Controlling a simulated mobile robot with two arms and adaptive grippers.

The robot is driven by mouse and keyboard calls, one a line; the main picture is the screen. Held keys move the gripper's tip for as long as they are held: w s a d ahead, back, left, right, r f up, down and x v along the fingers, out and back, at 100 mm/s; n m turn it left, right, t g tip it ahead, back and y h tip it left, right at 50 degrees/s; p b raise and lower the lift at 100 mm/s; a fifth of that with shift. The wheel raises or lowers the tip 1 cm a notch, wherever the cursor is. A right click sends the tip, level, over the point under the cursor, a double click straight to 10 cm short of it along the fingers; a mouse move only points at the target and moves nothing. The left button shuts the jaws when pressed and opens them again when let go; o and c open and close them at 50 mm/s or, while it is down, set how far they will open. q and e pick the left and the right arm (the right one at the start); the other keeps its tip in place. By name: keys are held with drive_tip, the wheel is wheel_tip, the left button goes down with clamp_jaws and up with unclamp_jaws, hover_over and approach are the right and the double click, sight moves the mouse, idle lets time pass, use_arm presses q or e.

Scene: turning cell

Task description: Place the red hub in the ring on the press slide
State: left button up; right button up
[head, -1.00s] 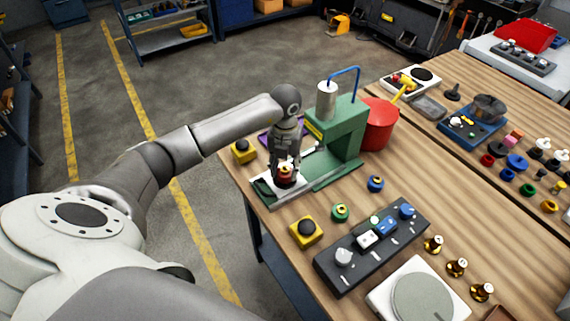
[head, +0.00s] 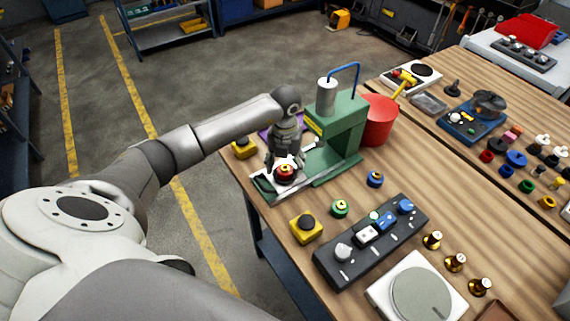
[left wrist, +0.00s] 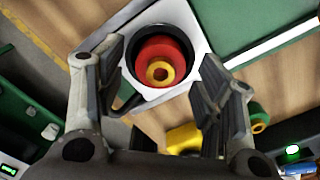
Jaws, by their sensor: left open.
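The red hub (head: 285,170), with a yellow centre, sits within the dark ring on the white plate of the press slide (head: 263,184). In the left wrist view the red hub (left wrist: 158,62) lies inside the black ring (left wrist: 134,42), and the ring's rim surrounds it. My left gripper (head: 285,165) is above the slide with its fingers spread. In the left wrist view my left gripper (left wrist: 160,88) is open, one finger on each side of the ring, apart from the hub. The green press (head: 341,130) stands just behind the slide. My right gripper is not in view.
A green hub (head: 340,208) and a blue hub (head: 375,178) stand on the table to the right. Yellow boxes with black buttons stand at the front (head: 306,228) and left (head: 244,147). A red bucket (head: 378,120) is behind the press.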

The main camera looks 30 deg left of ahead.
sight(285, 167)
use_arm(q)
wheel_tip(285, 167, up, 12)
drive_tip(key=b, duration=0.4)
drive_tip(key=shift+r, duration=0.15)
idle(0.3)
